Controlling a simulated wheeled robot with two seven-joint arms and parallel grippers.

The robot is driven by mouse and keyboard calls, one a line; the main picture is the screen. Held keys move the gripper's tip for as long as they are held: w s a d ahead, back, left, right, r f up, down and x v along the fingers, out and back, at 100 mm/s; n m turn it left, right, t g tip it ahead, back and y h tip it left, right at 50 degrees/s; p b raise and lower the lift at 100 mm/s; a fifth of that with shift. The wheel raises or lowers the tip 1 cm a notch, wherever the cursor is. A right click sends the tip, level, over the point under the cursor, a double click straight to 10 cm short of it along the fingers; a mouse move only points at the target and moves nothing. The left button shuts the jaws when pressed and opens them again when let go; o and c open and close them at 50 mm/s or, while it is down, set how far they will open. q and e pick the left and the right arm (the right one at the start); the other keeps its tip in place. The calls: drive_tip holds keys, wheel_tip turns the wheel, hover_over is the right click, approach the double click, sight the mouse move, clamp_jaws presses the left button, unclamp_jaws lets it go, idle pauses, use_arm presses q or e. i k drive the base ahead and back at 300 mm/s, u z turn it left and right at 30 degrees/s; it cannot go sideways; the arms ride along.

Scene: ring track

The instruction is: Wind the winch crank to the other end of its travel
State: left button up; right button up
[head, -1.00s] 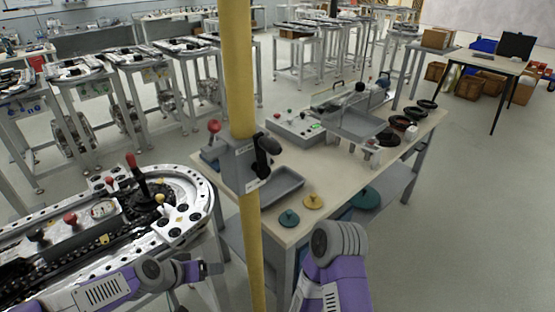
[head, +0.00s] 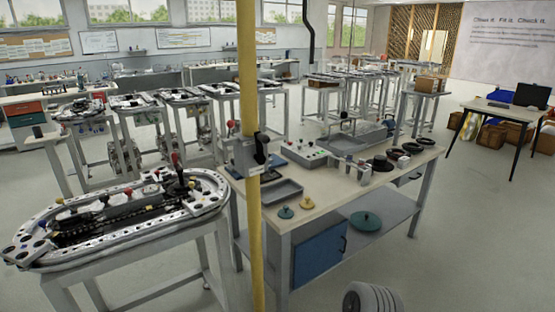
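A grey box (head: 243,158) is fixed on the yellow pole (head: 249,220) in front of the workbench. A black handle-like part (head: 261,148) sticks out of its right side. A red knob (head: 231,124) shows just left of the pole above the box. I cannot tell for sure which of these belongs to the winch crank. Neither gripper is in view. Only a grey rounded link of my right arm shows at the bottom edge, right of the pole and well below the box.
An oval track table (head: 205,215) with levers and knobs stands at left. The workbench (head: 330,195) behind the pole holds a grey tray (head: 281,192), a button box (head: 303,152), black rings (head: 412,148) and knobbed discs. Open floor (head: 440,255) lies at right.

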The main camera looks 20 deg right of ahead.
sight(260, 138)
drive_tip(key=z, duration=1.25)
drive_tip(key=i, duration=0.8)
drive_tip(key=u, duration=0.2)
